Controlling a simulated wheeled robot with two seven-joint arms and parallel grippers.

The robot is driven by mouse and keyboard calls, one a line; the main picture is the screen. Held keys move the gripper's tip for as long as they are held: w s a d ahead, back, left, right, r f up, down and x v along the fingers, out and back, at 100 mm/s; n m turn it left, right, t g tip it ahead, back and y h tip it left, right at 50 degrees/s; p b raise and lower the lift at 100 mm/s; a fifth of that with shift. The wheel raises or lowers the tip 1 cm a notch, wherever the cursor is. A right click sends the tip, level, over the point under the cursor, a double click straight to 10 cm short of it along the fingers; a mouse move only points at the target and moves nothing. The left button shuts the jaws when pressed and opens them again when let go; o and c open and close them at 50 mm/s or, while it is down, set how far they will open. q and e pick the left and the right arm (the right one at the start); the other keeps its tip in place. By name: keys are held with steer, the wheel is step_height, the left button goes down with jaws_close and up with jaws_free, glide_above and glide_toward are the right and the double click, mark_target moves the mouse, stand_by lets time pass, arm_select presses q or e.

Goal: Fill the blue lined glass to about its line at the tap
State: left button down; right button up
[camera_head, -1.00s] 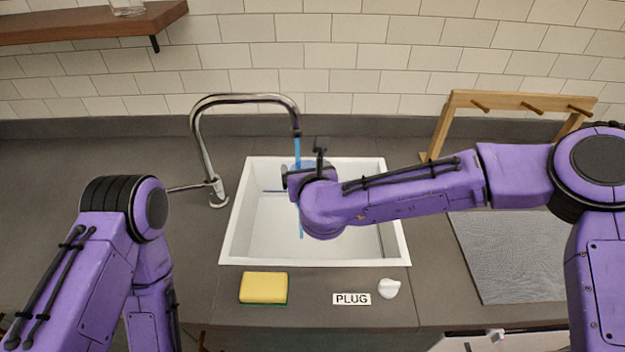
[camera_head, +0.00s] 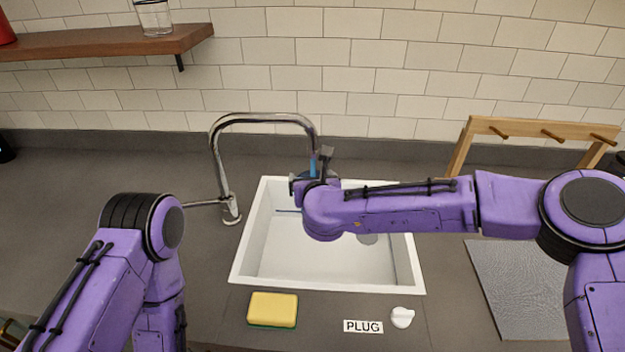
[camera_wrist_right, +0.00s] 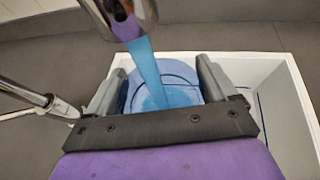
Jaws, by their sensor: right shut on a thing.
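My right gripper (camera_head: 312,182) is over the sink, under the tap spout (camera_head: 312,130). In the right wrist view its two grey fingers (camera_wrist_right: 160,88) are shut on the blue lined glass (camera_wrist_right: 186,96), one on each side. A dark line runs around the glass. A blue water stream (camera_wrist_right: 150,72) runs from the tap spout into the glass. The water level against the line is hard to tell. In the head view the gripper mostly hides the glass, and the stream (camera_head: 314,164) shows just above it. My left gripper is out of view.
The white sink (camera_head: 240,262) lies below. A yellow sponge (camera_head: 272,308), a PLUG label (camera_head: 363,326) and a white knob (camera_head: 402,317) are at its front. A wooden rack (camera_head: 462,150) and grey mat (camera_head: 520,285) are right. Another glass (camera_head: 154,17) stands on the shelf (camera_head: 110,42).

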steer(key=shift+s+d, duration=0.15)
steer(key=shift+s, duration=0.15)
steer(key=s+d+b, duration=0.1)
steer(key=s+d, duration=0.1)
steer(key=s, duration=0.3)
steer(key=shift+s+d+b, duration=0.3)
steer(key=shift+s+d, duration=0.05)
steer(key=shift+s, duration=0.05)
steer(key=s, duration=0.1)
steer(key=s+d, duration=0.1)
steer(key=s, duration=0.1)
steer(key=s+d, duration=0.1)
steer(key=shift+s+d+b, duration=0.1)
steer(key=shift+s+b, duration=0.15)
steer(key=shift+b, duration=0.15)
stand_by(0.4)
